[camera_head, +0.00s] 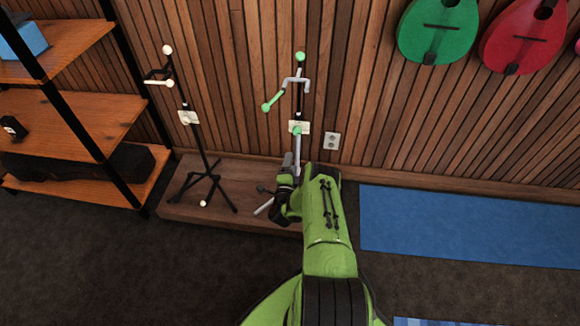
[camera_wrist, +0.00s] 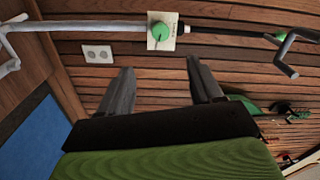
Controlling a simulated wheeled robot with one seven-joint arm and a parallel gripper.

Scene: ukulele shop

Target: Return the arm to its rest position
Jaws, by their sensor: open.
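My green arm reaches forward from the bottom of the head view, and its gripper (camera_head: 287,172) is low in front of the silver stand with green knobs (camera_head: 303,99). In the wrist view my gripper (camera_wrist: 156,82) shows two dark fingers spread apart, with nothing between them. Beyond the fingertips, the silver stand's pole (camera_wrist: 95,27) runs across the top, with a green knob on a pale plate (camera_wrist: 161,32). The fingers look apart from the pole. The lower part of the silver stand is partly hidden by my arm in the head view.
A black stand with pale knobs (camera_head: 199,142) is left of the silver one on a low wooden platform (camera_head: 172,209). Wooden shelves (camera_head: 70,123) stand at left. A slatted wall with an outlet (camera_head: 332,141) is behind. Blue mat (camera_head: 463,228) and open floor lie right.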

